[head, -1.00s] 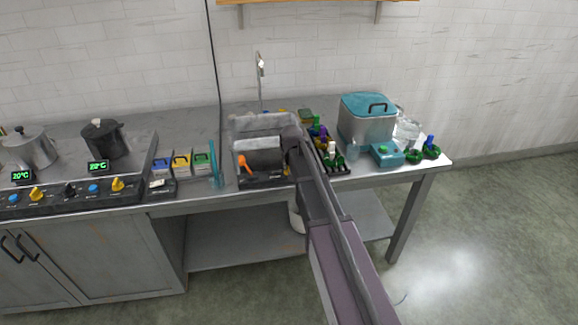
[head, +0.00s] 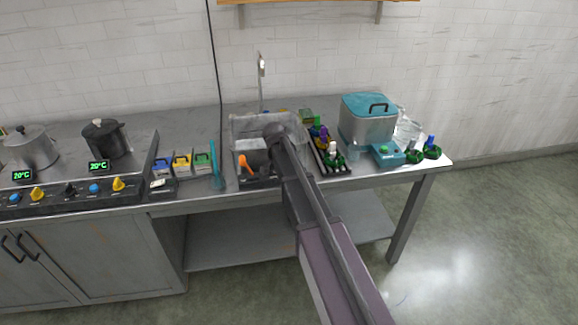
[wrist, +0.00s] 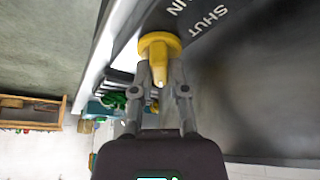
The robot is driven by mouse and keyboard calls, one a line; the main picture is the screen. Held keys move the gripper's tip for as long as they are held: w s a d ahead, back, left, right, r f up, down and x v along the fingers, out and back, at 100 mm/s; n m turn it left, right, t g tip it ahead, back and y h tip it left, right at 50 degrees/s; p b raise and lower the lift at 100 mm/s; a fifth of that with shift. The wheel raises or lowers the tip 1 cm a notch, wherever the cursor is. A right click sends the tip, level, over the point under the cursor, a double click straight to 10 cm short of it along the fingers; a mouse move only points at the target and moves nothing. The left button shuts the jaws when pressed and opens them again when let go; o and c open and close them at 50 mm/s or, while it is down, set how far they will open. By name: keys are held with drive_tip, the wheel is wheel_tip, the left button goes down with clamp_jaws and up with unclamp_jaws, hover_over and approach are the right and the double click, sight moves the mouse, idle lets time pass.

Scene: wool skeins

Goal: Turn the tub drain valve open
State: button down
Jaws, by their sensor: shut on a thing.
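The yellow drain valve knob (wrist: 158,42) shows in the wrist view on a dark panel, beside white lettering that reads "SHUT" and, partly cut off, "IN". My gripper (wrist: 160,88) is shut on the knob's narrow grip, one finger on each side. In the head view the grey tub (head: 240,124) stands on the steel counter, below the tap. My arm crosses in front of the tub's right side and hides the valve and my gripper there. The flow through the drain cannot be seen.
An orange handle (head: 246,164) stands at the tub's front. A dark rack (head: 321,156) with several coloured items is close to the right of my arm. A teal-lidded container (head: 368,122) stands farther right. Small coloured boxes (head: 182,164) are to the left.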

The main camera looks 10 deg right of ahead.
drive_tip(key=m, duration=0.2)
drive_tip(key=m+g, duration=0.1)
drive_tip(key=m, duration=0.1)
drive_tip(key=shift+w+m+g+h, duration=0.15)
drive_tip(key=shift+m+g+h, duration=0.15)
drive_tip(key=shift+m+g, duration=0.6)
drive_tip(key=shift+m, duration=0.9)
drive_tip(key=c, duration=0.6)
unclamp_jaws()
drive_tip(key=shift+c, duration=0.2)
